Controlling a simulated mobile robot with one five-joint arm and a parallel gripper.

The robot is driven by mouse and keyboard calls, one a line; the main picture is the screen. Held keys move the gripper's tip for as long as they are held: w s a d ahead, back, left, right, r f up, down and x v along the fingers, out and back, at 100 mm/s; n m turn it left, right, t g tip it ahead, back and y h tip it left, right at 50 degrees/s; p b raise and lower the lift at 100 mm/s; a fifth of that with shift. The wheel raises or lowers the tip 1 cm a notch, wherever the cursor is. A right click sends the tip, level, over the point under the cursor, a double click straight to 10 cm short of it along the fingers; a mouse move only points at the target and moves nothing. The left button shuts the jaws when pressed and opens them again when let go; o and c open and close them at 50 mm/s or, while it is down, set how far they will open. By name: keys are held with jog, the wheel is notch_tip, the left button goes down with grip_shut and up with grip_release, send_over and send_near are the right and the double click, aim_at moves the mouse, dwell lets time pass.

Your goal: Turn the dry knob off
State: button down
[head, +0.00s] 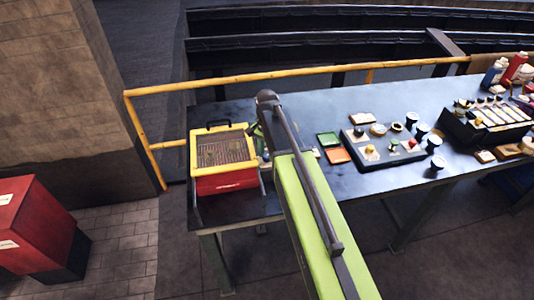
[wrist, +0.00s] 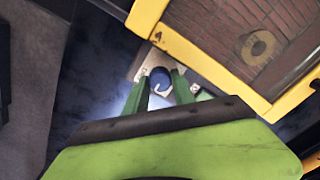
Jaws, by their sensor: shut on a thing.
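A round dark blue knob (wrist: 160,79) sits on a small cream plate (wrist: 146,60) beside the yellow-framed box. My gripper (wrist: 161,87) is shut on the knob, with one green finger on each side of it in the wrist view. The markings on the plate are too small to read, so the knob's setting cannot be told. In the head view, my arm hides the knob and most of my gripper, at the right side of the box.
The red box with a yellow-framed grille top (head: 224,153) stands on the dark table (head: 300,112), close to my gripper. It also shows in the wrist view (wrist: 182,50). Green and orange trays (head: 338,156) and a control panel (head: 382,147) lie to the right. A yellow rail (head: 290,78) runs behind.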

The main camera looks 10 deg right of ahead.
jog(key=n, duration=0.4)
jog(key=shift+n, duration=0.3)
jog(key=n, duration=0.4)
jog(key=shift+n, duration=0.3)
jog(key=n, duration=0.4)
jog(key=shift+n, duration=2.4)
jog(key=c, duration=1.1)
grip_release()
jog(key=shift+o, duration=0.2)
